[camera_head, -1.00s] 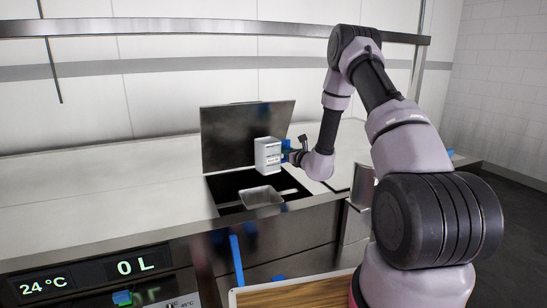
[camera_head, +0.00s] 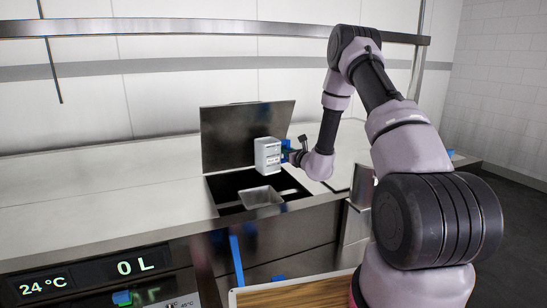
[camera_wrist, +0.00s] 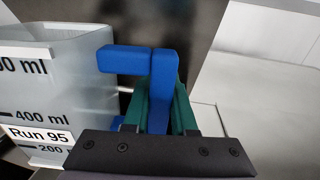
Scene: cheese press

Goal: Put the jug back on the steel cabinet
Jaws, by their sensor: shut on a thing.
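The jug (camera_head: 267,157) is a whitish translucent container with a blue handle. It is upright in the air above the open well in the counter. In the wrist view the jug (camera_wrist: 62,85) shows volume marks and a label reading "Run 95", and its blue handle (camera_wrist: 138,60) lies between the green fingers. My gripper (camera_wrist: 160,100) is shut on the blue handle, to the right of the jug. In the head view my gripper (camera_head: 291,151) is small and partly hidden by the jug. I cannot tell which surface is the steel cabinet.
An open well (camera_head: 228,188) holds a metal pan (camera_head: 262,197) below the jug. A raised dark lid (camera_head: 228,137) stands behind it. The pale counter (camera_head: 100,187) is clear at left. A wooden board (camera_head: 300,293) lies at the front. Displays (camera_head: 90,275) read 24 °C and 0 L.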

